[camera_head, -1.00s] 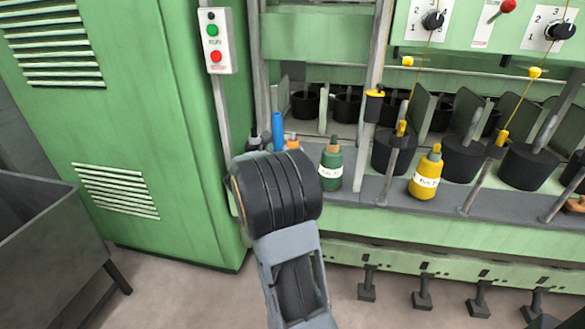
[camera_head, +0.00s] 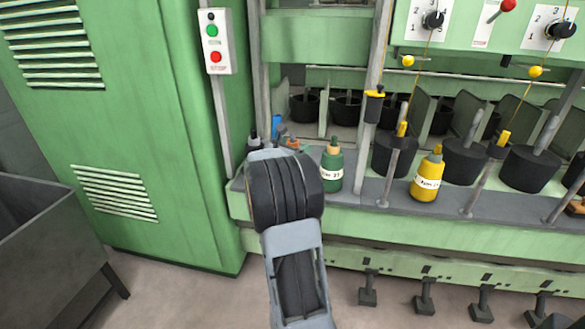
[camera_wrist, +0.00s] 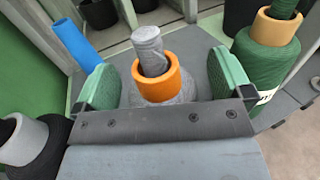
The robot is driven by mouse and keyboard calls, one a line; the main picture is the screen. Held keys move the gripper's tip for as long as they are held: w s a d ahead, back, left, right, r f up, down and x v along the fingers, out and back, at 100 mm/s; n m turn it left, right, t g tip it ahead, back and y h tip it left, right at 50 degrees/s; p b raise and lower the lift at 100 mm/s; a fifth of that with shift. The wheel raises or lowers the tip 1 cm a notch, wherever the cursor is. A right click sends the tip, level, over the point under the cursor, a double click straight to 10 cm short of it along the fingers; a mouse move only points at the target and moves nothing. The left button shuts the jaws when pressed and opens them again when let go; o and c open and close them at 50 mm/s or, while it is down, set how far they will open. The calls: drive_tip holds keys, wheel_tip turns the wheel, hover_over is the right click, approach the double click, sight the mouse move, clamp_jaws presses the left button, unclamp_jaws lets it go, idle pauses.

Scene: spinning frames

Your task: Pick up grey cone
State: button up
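The grey cone (camera_wrist: 182,91) stands between my gripper's fingers in the wrist view, with an orange collar and a grey piece rising from its top. My gripper (camera_wrist: 164,82) has two green-padded fingers, one on each side of the cone. They are spread, and gaps show between the pads and the upper part of the cone. The cone's lower part is hidden behind the gripper's dark front plate. In the head view my arm hides the gripper and most of the cone; an orange bit (camera_head: 293,142) shows just behind the wrist.
A green cone (camera_head: 332,168) stands close to the right, and a yellow cone (camera_head: 427,177) further right on the machine's ledge. A blue tube (camera_wrist: 76,43) and a black cone (camera_wrist: 42,158) are on the left. A green cabinet (camera_head: 140,130) stands left of the ledge.

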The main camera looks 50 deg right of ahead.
drive_tip(key=c, duration=1.5)
drive_tip(key=shift+r, duration=0.15)
